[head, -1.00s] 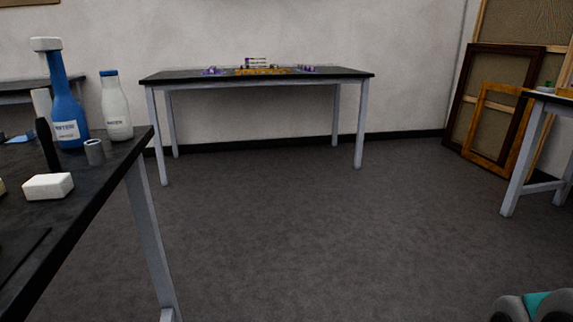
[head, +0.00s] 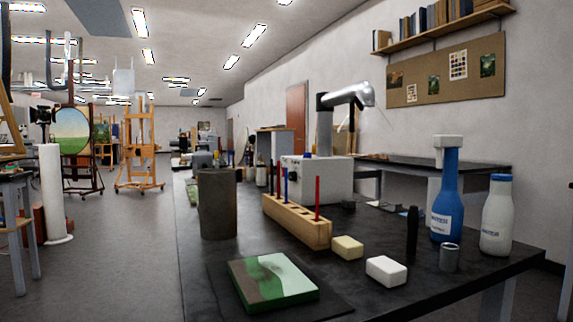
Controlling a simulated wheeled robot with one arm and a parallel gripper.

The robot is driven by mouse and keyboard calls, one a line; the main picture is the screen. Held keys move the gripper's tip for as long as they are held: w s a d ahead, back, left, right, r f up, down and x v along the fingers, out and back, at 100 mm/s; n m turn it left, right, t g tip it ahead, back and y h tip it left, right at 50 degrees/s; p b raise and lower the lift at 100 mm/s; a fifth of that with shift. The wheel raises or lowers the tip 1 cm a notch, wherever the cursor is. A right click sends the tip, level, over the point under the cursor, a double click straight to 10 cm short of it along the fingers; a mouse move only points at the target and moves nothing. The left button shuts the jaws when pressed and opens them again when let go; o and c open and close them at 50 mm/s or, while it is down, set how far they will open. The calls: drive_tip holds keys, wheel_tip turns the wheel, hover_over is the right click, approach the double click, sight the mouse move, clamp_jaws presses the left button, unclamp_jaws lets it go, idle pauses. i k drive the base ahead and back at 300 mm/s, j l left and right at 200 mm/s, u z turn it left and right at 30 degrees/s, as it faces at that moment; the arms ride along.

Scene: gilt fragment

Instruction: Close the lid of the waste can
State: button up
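I cannot pick out a waste can or a lid for certain in the head view. A dark grey-brown cylinder (head: 218,205) stands upright on the black worktable (head: 400,285); I cannot tell whether it is the can, and no lid shows on it. My gripper is not in view.
On the worktable are a painted panel (head: 272,282), a wooden rack (head: 296,220) with coloured sticks, two small blocks, a blue bottle (head: 446,205) and a white bottle (head: 496,220). A white column (head: 52,190) and easels (head: 140,150) stand left. The floor (head: 115,250) between is open.

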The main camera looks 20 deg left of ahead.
sight(244, 138)
drive_tip(key=i+l+u, duration=0.1)
drive_tip(key=u, duration=0.3)
drive_tip(key=i+l+u, duration=0.2)
drive_tip(key=u, duration=0.2)
drive_tip(key=i+l+u, duration=0.15)
drive_tip(key=u, duration=0.25)
drive_tip(key=l+u, duration=0.4)
drive_tip(key=i+l+u, duration=0.1)
drive_tip(key=l+u, duration=0.15)
drive_tip(key=u, duration=0.2)
